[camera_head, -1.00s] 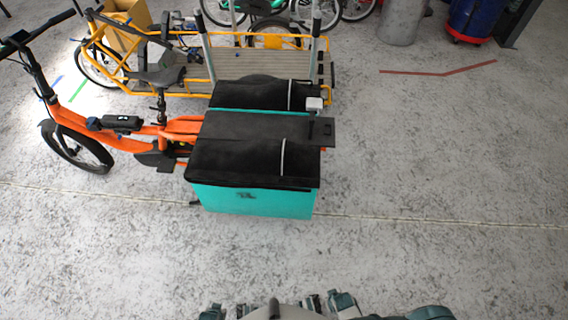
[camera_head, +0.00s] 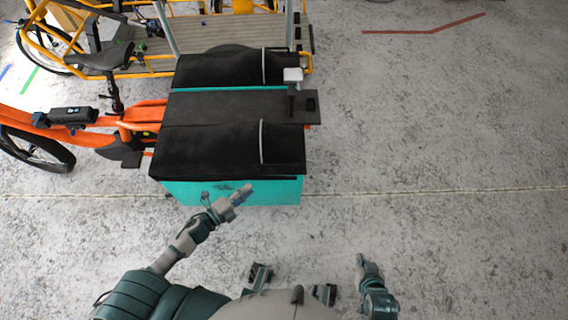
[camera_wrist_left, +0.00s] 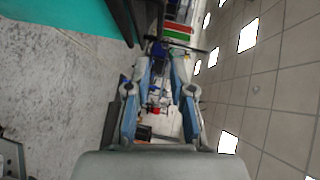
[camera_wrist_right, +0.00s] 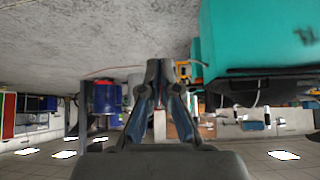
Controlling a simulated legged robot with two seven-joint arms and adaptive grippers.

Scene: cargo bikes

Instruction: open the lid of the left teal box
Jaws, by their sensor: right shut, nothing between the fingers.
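The near teal box (camera_head: 240,190) hangs on the orange bike's rear, with its black lid (camera_head: 215,148) down and a pale strap across the lid. It also shows in the left wrist view (camera_wrist_left: 60,22) and the right wrist view (camera_wrist_right: 255,38). The far teal box is mostly hidden under its black lid (camera_head: 215,70). My left gripper (camera_head: 246,191) is in front of the near box's lower teal face in the head view; contact cannot be told. Its fingers are apart and empty. My right gripper (camera_head: 361,260) is shut and empty, low and right of the box, over the floor.
The orange bike (camera_head: 75,115) extends left from the boxes. A yellow cargo bike (camera_head: 140,65) stands behind. Floor at the right is clear.

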